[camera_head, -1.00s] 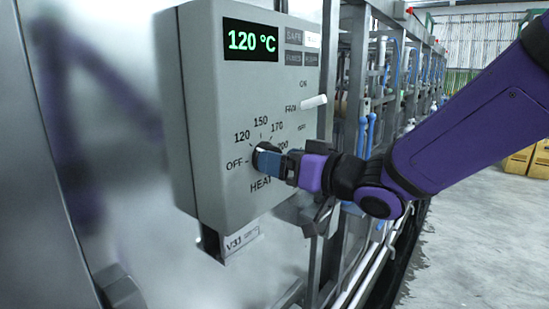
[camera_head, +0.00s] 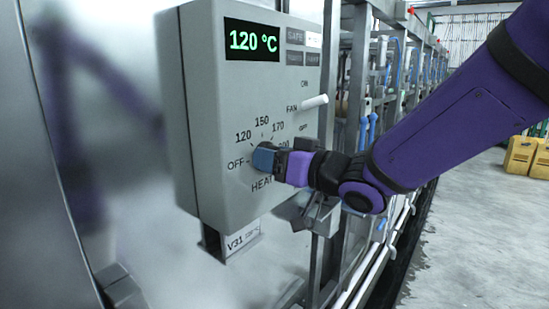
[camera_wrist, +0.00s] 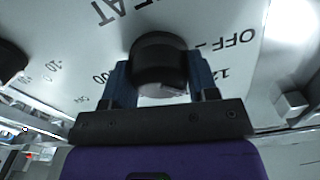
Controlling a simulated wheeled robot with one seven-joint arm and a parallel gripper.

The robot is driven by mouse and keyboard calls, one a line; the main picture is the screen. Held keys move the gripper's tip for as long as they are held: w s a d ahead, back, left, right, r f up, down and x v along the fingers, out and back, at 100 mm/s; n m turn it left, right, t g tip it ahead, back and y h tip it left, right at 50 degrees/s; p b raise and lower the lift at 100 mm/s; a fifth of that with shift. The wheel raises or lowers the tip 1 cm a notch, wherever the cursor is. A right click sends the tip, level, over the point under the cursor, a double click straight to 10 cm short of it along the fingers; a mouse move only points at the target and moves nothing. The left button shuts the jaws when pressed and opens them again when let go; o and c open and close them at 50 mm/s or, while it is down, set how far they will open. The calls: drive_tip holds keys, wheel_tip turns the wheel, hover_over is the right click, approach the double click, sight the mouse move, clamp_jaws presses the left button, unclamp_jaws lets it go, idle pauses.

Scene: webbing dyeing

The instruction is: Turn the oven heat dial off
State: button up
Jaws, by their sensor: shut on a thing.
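The heat dial is a round black knob on the front of the grey control box (camera_head: 225,110), under the labels OFF, 120, 150, 170 and 200. My gripper (camera_head: 266,158) covers most of it in the head view. In the wrist view the black heat dial (camera_wrist: 158,62) sits between the two blue fingers of my gripper (camera_wrist: 160,78), which is shut on its sides. The box's display (camera_head: 252,40) reads 120 °C in green. The dial's pointer mark is hidden, so I cannot tell its setting.
A white fan lever (camera_head: 313,102) sticks out of the box above and right of the dial. A V31 label plate (camera_head: 242,238) is below the box. Metal frames and pipes run behind it. Yellow boxes (camera_head: 522,156) stand on the floor at right.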

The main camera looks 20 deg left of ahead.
drive_tip(key=n, duration=0.4)
drive_tip(key=shift+n, duration=2.4)
drive_tip(key=o, duration=0.9)
drive_tip(key=shift+s+d, duration=0.1)
drive_tip(key=v, duration=1)
drive_tip(key=shift+s+d, duration=0.1)
drive_tip(key=shift+d, duration=0.2)
drive_tip(key=shift+d, duration=0.1)
